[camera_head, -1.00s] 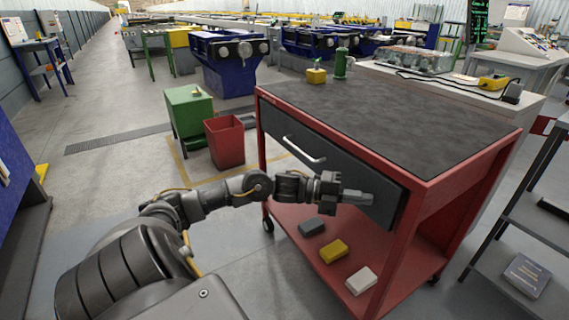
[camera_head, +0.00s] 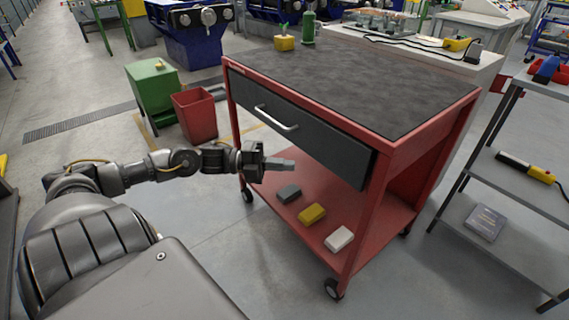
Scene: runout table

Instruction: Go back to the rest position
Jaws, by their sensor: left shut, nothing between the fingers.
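My left gripper (camera_head: 279,164) is shut and empty. My left arm reaches in from the left, roughly level. The gripper shows in front of the red cart (camera_head: 398,150), below the drawer handle and above the lower shelf in the picture. The cart's grey drawer (camera_head: 320,148) looks closed, with a silver handle (camera_head: 276,119). I cannot tell the exact gap between the gripper and the cart. My right gripper is out of the picture.
A dark block (camera_head: 288,193), a yellow block (camera_head: 312,213) and a white block (camera_head: 339,239) lie on the cart's lower shelf. A red bin (camera_head: 194,116) and a green cabinet (camera_head: 151,91) stand behind my arm. A grey shelf rack (camera_head: 500,210) stands at the right.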

